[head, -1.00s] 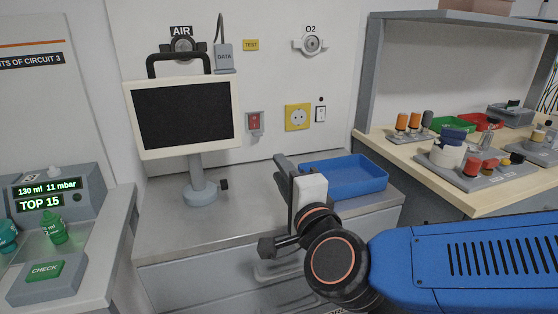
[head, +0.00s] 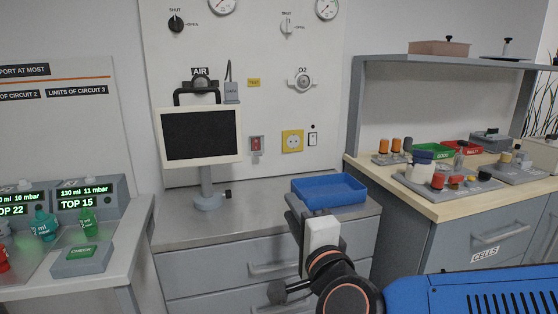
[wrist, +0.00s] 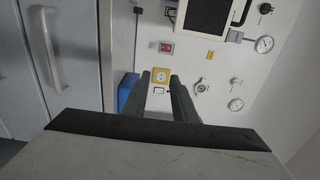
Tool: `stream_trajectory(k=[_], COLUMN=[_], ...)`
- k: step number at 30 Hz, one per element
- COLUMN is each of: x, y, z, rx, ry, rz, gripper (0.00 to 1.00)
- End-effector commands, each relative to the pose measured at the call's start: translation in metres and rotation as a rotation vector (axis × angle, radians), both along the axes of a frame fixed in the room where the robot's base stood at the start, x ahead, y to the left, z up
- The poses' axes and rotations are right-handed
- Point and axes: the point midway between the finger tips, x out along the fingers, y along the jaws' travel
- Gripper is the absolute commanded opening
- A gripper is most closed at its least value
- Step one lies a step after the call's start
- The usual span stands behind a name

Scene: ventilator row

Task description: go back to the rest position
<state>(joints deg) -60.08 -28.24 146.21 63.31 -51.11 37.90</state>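My gripper (head: 299,207) is raised in front of the steel-topped drawer cabinet (head: 228,232) in the head view, near the blue tray (head: 330,191). In the wrist view its two dark fingers stand apart with a gap between them, so my gripper (wrist: 160,78) is open, and nothing shows between the fingers. The blue tray looks empty. The tray's edge also shows left of the fingers in the wrist view. Whether the gripper touches anything is not visible, but it appears to be in free air.
A monitor (head: 202,135) stands on the cabinet. A yellow socket (head: 292,141) and a red switch (head: 257,144) are on the wall panel. The ventilator bench is at left, with a green CHECK button (head: 81,251). A wooden bench (head: 445,207) with parts stands at right.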

Motion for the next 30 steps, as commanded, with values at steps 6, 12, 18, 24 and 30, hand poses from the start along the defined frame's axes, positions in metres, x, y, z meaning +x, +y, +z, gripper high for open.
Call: stream_trajectory(k=[6,12,18,24,30], x=[0.003,0.006,0.009,0.011,0.008], y=[0.000,0.000,-0.002,-0.009,-0.027], z=[0.000,0.000,-0.003,-0.012,-0.034], rx=[-0.040,-0.094,-0.179,-0.330,-0.553], ry=[-0.003,-0.006,-0.009,-0.008,0.016], rz=[0.028,0.064,0.117,0.193,0.287], gripper=[0.25,0.25,0.25,0.25,0.25])
